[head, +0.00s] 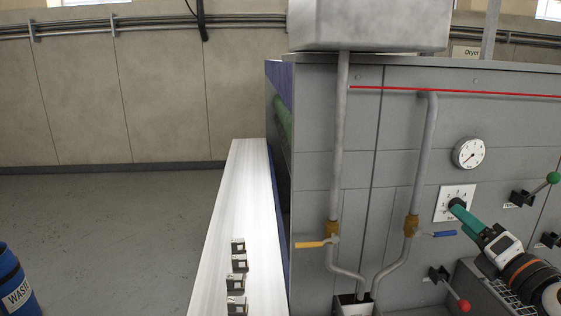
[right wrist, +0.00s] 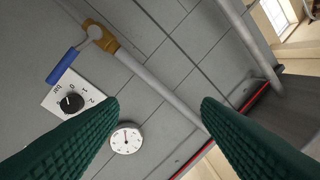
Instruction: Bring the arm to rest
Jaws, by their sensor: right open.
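My right gripper (head: 468,213) comes in from the lower right in the head view, its green fingers in front of the grey dryer panel (head: 400,150). In the right wrist view the two ribbed green fingers (right wrist: 160,104) stand wide apart with nothing between their tips. The black knob (right wrist: 70,103) on its white numbered plate (right wrist: 52,100) lies left of the fingers in that view, clear of them. In the head view the fingertips overlap the plate's lower right part (head: 444,208); contact cannot be told there. My left gripper is not in view.
A round gauge (head: 468,153) sits above the knob. Pipes carry a yellow-handled valve (head: 316,243) and a blue-handled valve (head: 438,234). Levers with green (head: 554,178) and red (head: 463,306) balls stick out nearby. A white rail (head: 240,190) and blue waste barrel (head: 14,280) are left.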

